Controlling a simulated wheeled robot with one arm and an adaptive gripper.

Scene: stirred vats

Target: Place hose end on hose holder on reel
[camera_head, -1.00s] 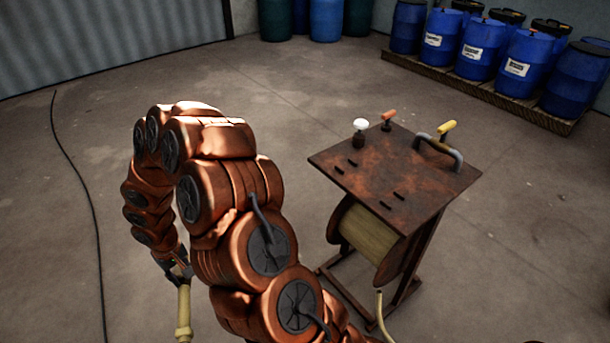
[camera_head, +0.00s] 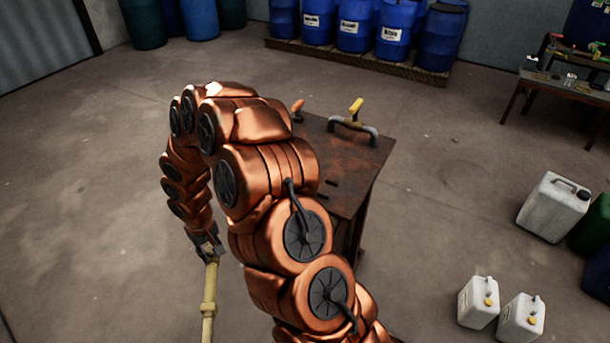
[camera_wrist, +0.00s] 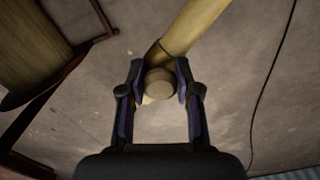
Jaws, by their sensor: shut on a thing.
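My gripper (camera_head: 208,250) hangs at the end of my copper arm, left of the reel in the head view. It is shut on the yellow hose end (camera_head: 209,294), which points downward below it. In the wrist view my gripper (camera_wrist: 160,88) has the hose end (camera_wrist: 184,32) between its two fingers. My arm covers much of the reel's left side, and I cannot make out the hose holder. Part of the hose drum (camera_wrist: 30,50) shows in the wrist view.
Blue barrels (camera_head: 355,25) stand on a pallet (camera_head: 350,65) at the back. White jerrycans (camera_head: 522,318) stand at the lower right. A workbench (camera_head: 565,85) with tools is at the far right. Floor left of my arm is clear; a dark cable (camera_wrist: 268,85) lies there.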

